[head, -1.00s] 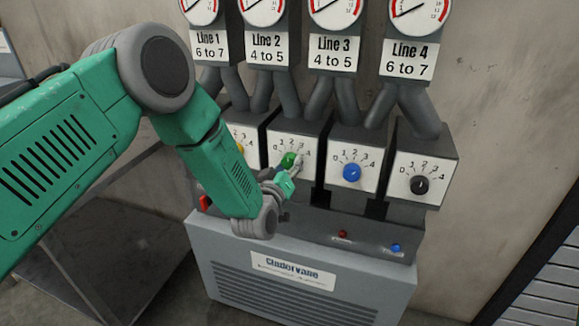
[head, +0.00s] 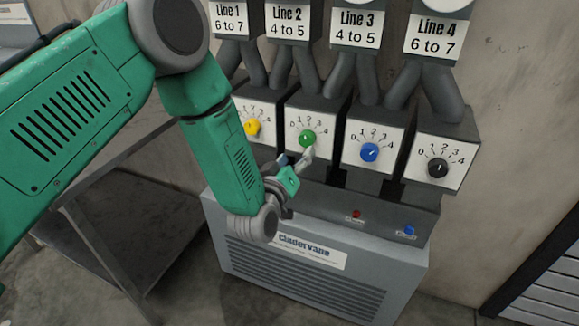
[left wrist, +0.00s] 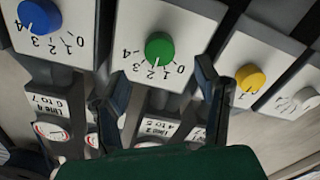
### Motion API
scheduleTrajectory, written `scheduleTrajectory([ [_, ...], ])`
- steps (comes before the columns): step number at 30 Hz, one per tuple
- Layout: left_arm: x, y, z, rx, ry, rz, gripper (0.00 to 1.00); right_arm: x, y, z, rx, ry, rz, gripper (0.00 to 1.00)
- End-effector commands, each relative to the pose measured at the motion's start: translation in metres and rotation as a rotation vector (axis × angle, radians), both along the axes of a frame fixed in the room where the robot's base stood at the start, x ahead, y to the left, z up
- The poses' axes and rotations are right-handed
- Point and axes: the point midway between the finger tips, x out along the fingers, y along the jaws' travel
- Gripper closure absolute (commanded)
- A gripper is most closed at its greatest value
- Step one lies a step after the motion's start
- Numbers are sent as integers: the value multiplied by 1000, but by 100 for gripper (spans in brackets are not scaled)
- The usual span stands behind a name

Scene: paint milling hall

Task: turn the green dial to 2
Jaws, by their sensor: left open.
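The green dial (head: 307,138) is on the white plate of the Line 2 box, numbered 0 to 4, and also shows in the left wrist view (left wrist: 160,48). There its pale mark seems to point at about the 2, with the numbers upside down. My left gripper (head: 303,157) is just below the dial in the head view. In the left wrist view its two fingers (left wrist: 160,88) are spread wide, with the dial between and beyond them. They look clear of the dial, and nothing is held. My right gripper is out of view.
The yellow dial (head: 252,128) is close on the left. The blue dial (head: 369,152) and black dial (head: 437,168) are on the right. A red button (head: 356,214) and a blue button (head: 409,230) sit on the ledge below. A grey metal table (head: 120,180) stands at the left.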

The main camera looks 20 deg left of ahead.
Motion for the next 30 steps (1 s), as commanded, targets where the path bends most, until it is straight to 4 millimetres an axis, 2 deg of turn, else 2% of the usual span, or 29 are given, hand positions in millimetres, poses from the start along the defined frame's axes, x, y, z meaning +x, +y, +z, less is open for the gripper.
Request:
scheduleTrajectory([
  [3, -23, 1, 0, 0, 2, 0, 43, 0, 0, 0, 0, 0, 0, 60],
  [9, -44, 2, 0, 0, -1, 1, 43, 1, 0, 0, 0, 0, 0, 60],
  [25, -48, 2, -2, 1, 3, -1, 43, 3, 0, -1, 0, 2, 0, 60],
  [28, -55, 2, -16, 23, 59, -14, 43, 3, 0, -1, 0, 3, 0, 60],
  [30, -69, 3, -41, 61, 154, -37, 43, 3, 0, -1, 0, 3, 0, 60],
])
